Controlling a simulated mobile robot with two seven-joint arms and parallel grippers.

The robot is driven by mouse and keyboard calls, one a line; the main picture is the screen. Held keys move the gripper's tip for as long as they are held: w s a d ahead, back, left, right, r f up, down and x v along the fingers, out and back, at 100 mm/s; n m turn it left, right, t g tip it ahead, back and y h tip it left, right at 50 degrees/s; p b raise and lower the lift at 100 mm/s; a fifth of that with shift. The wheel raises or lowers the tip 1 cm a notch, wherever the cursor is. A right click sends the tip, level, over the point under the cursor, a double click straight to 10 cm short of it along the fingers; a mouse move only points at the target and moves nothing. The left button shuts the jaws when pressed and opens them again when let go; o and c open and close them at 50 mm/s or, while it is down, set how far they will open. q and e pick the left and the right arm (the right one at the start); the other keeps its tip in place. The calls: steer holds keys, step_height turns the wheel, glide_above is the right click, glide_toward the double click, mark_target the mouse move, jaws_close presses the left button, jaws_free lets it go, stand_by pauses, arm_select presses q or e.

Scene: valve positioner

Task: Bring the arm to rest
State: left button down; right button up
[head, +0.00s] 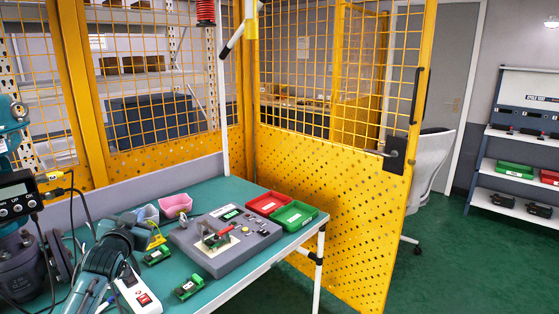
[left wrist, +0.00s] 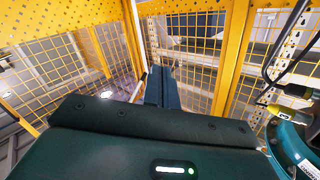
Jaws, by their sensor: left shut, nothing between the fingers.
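My left arm comes in from the lower left in the head view, with its gripper (head: 130,222) over the left part of the green bench top (head: 232,188). In the left wrist view the dark fingers (left wrist: 160,86) are together with nothing between them, and they point toward the yellow mesh fence. My right gripper is in neither view.
Red (head: 268,203) and green (head: 296,215) trays, a pink bin (head: 176,205), green modules (head: 188,289) and a power strip (head: 138,292) are on the bench. A teal valve assembly (head: 28,250) with cables stands close left of my arm. Yellow mesh panels (head: 340,200) rise behind. Green floor is clear at right.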

arm_select(q)
steer(key=s+d+f+m+g+h, duration=0.1)
steer(key=s+d+f+g+h, duration=0.1)
steer(key=s+d+f, duration=0.6)
steer(key=s+d+f+g+h, duration=0.1)
steer(key=s+d+f, duration=0.4)
steer(key=s+f, duration=0.65)
steer(key=s+d+f+g, duration=0.1)
steer(key=s+d+f, duration=0.1)
steer(key=s, duration=0.4)
steer(key=s+d+f+g+h, duration=0.1)
steer(key=s+d+f, duration=0.1)
steer(key=s, duration=0.5)
steer(key=s+d+f+g+h, duration=0.1)
steer(key=s+d+f, duration=0.2)
steer(key=s, duration=0.4)
steer(key=shift+d+n, duration=0.3)
steer(key=shift+d, duration=0.45)
